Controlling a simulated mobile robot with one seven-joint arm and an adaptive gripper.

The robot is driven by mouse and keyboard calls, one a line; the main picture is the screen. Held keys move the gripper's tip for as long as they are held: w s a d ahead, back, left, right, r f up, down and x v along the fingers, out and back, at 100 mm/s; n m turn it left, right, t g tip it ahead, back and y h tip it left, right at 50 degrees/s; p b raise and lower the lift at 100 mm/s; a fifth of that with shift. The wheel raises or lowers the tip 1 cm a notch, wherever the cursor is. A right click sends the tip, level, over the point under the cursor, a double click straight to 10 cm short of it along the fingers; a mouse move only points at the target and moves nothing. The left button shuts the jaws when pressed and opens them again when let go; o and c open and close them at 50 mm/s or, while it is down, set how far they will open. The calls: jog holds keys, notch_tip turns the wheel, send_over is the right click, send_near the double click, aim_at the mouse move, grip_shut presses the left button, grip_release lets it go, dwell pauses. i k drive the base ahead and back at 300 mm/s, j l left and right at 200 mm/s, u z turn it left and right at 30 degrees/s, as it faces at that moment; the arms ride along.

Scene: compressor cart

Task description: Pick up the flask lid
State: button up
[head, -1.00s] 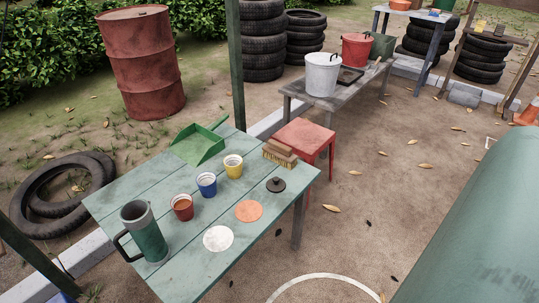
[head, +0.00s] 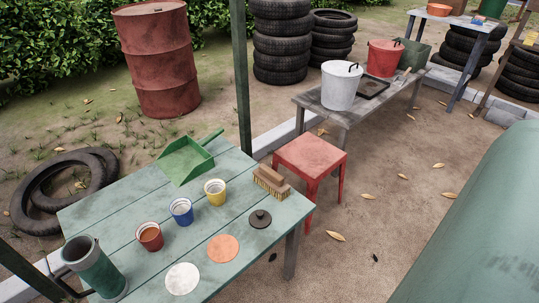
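The flask lid (head: 260,218) is a small dark disc with a raised knob. It lies flat on the green plank table (head: 120,200), near the table's right end, apart from the other things. The flask (head: 95,268) is a tall green cylinder with a dark rim and handle, standing open-topped at the table's near left corner. My gripper is not in view.
Red (head: 149,238), blue (head: 181,212) and yellow (head: 215,192) cups stand mid-table. A white disc (head: 182,279), an orange disc (head: 223,248), a brush (head: 271,183) and a green dustpan (head: 187,160) lie around them. A red stool (head: 310,155) stands behind. A large green rounded body (head: 480,220) fills the right.

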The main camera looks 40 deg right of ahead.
aim_at(258, 219)
jog(key=l, duration=1.95)
jog(key=i+u, duration=0.05)
